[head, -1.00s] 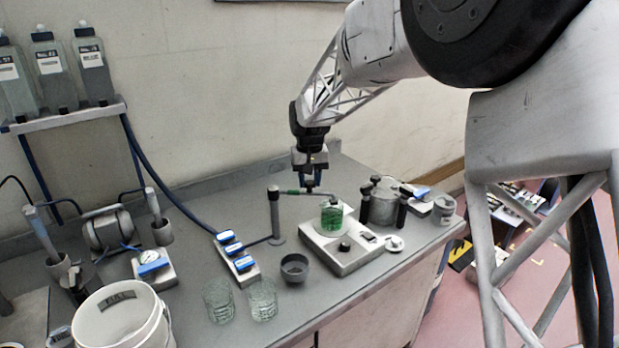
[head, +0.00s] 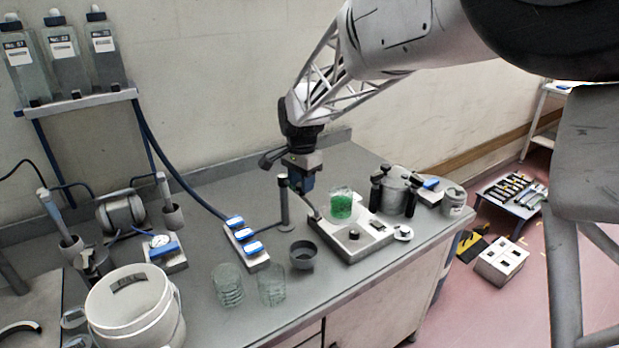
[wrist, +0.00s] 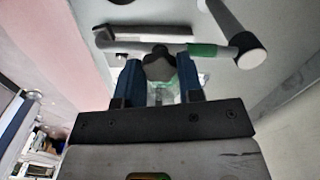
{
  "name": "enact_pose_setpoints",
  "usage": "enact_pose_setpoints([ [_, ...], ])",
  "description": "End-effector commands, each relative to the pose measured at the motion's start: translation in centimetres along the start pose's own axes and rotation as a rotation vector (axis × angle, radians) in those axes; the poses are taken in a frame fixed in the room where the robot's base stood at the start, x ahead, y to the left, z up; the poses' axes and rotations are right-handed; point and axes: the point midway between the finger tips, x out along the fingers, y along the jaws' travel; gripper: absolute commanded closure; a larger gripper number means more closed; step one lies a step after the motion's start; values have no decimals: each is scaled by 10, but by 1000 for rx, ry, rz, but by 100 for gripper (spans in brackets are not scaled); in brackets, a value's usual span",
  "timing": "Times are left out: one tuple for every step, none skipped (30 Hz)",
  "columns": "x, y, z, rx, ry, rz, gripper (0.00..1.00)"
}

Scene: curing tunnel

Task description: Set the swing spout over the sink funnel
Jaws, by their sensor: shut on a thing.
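The swing spout (head: 314,211) is a thin tube on an upright grey post (head: 284,206) on the bench. In the wrist view the spout (wrist: 125,34) runs across the top, with a green band (wrist: 205,51) near the post (wrist: 245,49). My gripper (head: 305,188) is just right of the post and hides part of the tube. In the wrist view my gripper (wrist: 160,82) is shut on a dark knob at the spout. A dark grey cup, seemingly the sink funnel (head: 302,256), stands in front of the post. The spout's end points toward the plate device, right of the funnel.
A beaker of green liquid (head: 341,203) stands on the plate device (head: 362,245). A blue-topped switch strip (head: 247,246) lies left of the funnel. Two clear beakers, one left (head: 228,285) and one right (head: 271,284), stand in front. A white bucket (head: 130,305) is front left.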

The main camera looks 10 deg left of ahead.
Motion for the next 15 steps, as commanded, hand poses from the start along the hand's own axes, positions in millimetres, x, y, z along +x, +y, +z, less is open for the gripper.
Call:
enact_pose_setpoints([
  [-1,-1,4,32,0,0,100],
  [-1,-1,6,54,0,0,100],
  [-1,-2,9,81,0,0,100],
  [0,-3,11,101,0,0,100],
  [0,-4,13,117,0,0,100],
  [0,-4,15,138,0,0,100],
  [0,-5,16,154,0,0,100],
  [0,-6,17,166,0,0,100],
  [0,-6,19,182,0,0,100],
  [0,-6,20,191,0,1,100],
  [0,-7,20,200,0,1,100],
  [0,-7,21,210,0,1,100],
  [0,-7,21,216,0,1,100],
  [0,-8,22,221,0,1,100],
  [0,-8,22,226,0,1,100],
])
